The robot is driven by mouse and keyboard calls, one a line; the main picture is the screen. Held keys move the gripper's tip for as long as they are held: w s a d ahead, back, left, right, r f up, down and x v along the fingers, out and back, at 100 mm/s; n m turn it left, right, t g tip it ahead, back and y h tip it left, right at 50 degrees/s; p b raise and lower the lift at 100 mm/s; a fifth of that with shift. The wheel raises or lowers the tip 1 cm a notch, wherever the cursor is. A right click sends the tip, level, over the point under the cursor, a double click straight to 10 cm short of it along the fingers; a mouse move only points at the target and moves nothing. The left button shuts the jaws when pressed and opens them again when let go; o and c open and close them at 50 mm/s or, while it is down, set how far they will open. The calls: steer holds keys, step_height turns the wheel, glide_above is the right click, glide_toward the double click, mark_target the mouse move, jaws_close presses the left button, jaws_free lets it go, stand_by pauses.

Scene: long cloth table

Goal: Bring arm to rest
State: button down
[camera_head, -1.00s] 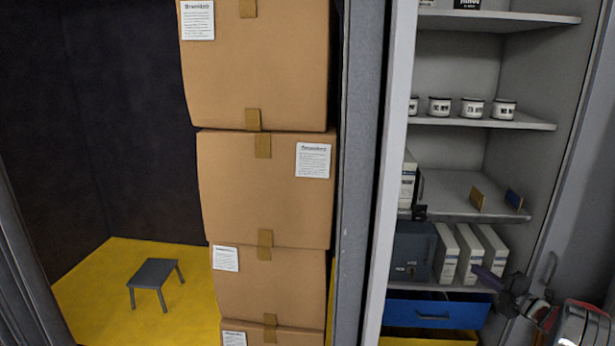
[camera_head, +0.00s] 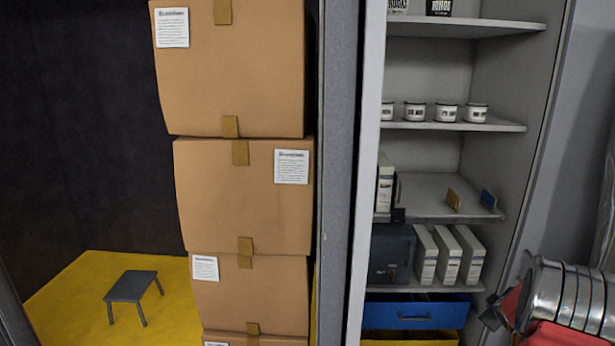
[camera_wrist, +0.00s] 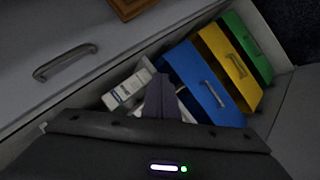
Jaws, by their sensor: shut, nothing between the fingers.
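My gripper (camera_wrist: 161,78) shows in the wrist view as dark fingers shut together, with nothing between them. Its dark body fills the bottom of that view. In the wrist view the fingers overlap the picture of the blue drawer (camera_wrist: 200,82) and a white box (camera_wrist: 128,88); I cannot tell the distance. In the head view only part of my arm (camera_head: 568,295), silver and red, shows at the lower right, beside the cabinet. The fingers are not clear there.
A grey cabinet holds several mugs (camera_head: 446,112), white binders (camera_head: 448,255) and a dark box (camera_head: 391,253), above the blue drawer (camera_head: 412,313). Yellow (camera_wrist: 230,68) and green (camera_wrist: 246,48) drawers show in the wrist view. Stacked cardboard boxes (camera_head: 245,205) and a stool (camera_head: 132,287) stand left.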

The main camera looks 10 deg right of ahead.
steer(key=s+a+r+m+g+y, duration=0.1)
steer(key=s+a+r, duration=0.6)
steer(key=s+a, duration=0.4)
steer(key=s+a+r+m+g+y, duration=0.1)
steer(key=s+a+r, duration=0.7)
steer(key=a, duration=1.5)
steer(key=s+a+r+m+g+y, duration=0.1)
steer(key=s+a+r+m+y, duration=0.1)
steer(key=s+a+r, duration=0.6)
steer(key=s+a+y, duration=0.1)
steer(key=s+a, duration=0.6)
steer(key=a, duration=0.2)
steer(key=shift+m, duration=0.4)
steer(key=c, duration=2.5)
jaws_free()
